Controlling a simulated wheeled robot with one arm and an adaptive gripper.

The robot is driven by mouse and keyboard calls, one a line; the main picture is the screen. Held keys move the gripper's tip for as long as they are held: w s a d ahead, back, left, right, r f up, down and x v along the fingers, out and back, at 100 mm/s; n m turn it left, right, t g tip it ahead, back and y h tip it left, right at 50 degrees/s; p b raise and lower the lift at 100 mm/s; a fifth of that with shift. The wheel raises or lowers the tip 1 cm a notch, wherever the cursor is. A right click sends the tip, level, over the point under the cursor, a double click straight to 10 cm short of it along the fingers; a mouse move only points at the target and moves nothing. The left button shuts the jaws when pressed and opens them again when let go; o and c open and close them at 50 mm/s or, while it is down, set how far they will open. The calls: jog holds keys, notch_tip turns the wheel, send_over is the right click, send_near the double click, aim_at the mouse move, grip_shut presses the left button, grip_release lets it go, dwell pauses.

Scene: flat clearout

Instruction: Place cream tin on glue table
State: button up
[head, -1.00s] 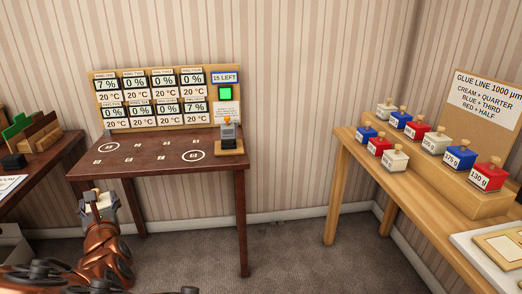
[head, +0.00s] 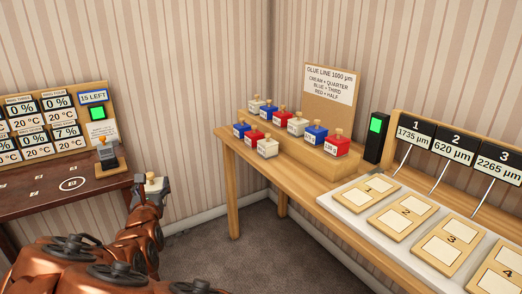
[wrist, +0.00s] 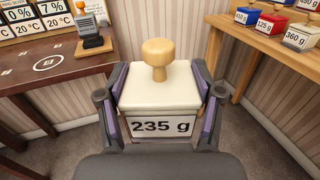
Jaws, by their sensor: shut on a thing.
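The cream tin (wrist: 158,88) has a wooden knob on its lid and a label reading 235 g. My gripper (wrist: 160,105) is shut on it, with a finger on each side, and holds it upright in the air. In the head view the cream tin (head: 154,184) and my gripper (head: 152,186) show between the dark table and the wooden table. The glue table (head: 232,148) is the light wooden table at the right, under a sign reading GLUE LINE 1000 µm.
Several cream, blue and red tins (head: 297,124) stand on the wooden table's stepped stand. A white tray (head: 350,205) with numbered boards lies nearer. Gauges (head: 455,150) and a green-lit box (head: 376,138) stand behind. A dark table (head: 40,195) with a lever device (head: 108,158) is at left.

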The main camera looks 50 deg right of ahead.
jog(key=s+d+r+m+g+h+p, duration=0.1)
jog(key=s+d+m+g+h, duration=0.2)
jog(key=s+d, duration=0.5)
jog(key=s+d+m+g+h+p, duration=0.25)
jog(key=s+d+g, duration=0.2)
jog(key=d, duration=0.65)
jog(key=s+d+r+m+g+h, duration=0.15)
jog(key=s+d+m+g, duration=0.35)
jog(key=d, duration=0.5)
jog(key=shift+n, duration=0.45)
jog(key=d, duration=0.5)
jog(key=d+f, duration=0.1)
jog(key=d, duration=0.4)
jog(key=d+f, duration=0.1)
jog(key=d, duration=0.4)
jog(key=shift+w+d+f, duration=0.1)
jog(key=shift+d, duration=0.15)
jog(key=shift+f, duration=1.75)
jog(key=shift+f, duration=0.15)
jog(key=o, duration=1.3)
jog(key=shift+o, duration=0.2)
